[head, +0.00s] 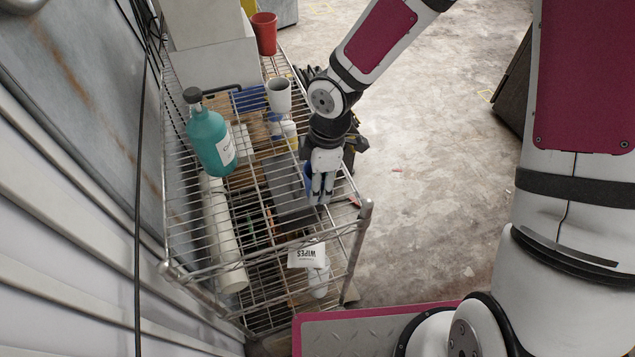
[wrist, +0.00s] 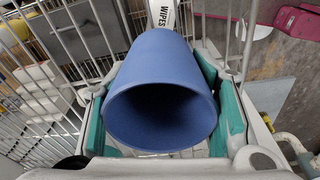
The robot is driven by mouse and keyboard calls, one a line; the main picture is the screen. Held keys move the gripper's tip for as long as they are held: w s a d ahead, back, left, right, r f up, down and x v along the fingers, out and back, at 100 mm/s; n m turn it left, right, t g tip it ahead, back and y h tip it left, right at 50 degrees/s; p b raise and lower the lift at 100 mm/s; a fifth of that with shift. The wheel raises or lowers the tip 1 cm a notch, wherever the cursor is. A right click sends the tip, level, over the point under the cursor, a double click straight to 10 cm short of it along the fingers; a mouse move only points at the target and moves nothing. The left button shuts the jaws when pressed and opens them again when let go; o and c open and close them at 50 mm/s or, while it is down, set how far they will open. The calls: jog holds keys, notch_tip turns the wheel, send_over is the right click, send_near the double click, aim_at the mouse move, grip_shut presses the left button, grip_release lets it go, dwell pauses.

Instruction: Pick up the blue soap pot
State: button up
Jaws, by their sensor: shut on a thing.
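The blue soap pot (wrist: 160,62) fills the middle of the wrist view, its dark open mouth toward the camera. The green pads of my gripper (wrist: 163,112) press on its left and right sides. In the head view my gripper (head: 321,192) points down over the right side of the wire rack, near its front corner. Only a sliver of the blue pot (head: 308,172) shows there, mostly hidden behind the fingers. Whether the pot touches the rack cannot be told.
The wire rack (head: 187,272) holds a teal bottle (head: 208,140), a grey-white cup (head: 279,97), a red cup (head: 264,33) and white boxes. A wipes pack (head: 306,255) sits lower down. A wall stands left; open floor (head: 430,165) lies right.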

notch_tip(320, 180, up, 2)
jog(key=shift+r, duration=0.1)
jog(key=shift+s+d+r, duration=0.15)
jog(key=shift+s, duration=0.2)
jog(key=shift+s+d+r, duration=0.1)
jog(key=shift+s, duration=0.25)
jog(key=s+d+p, duration=0.2)
jog(key=s, duration=0.5)
jog(key=s+d+r+p, duration=0.1)
jog(key=s+d+p, duration=0.1)
jog(key=s, duration=0.5)
jog(key=shift+r+p, duration=0.2)
jog(key=shift+p, duration=0.3)
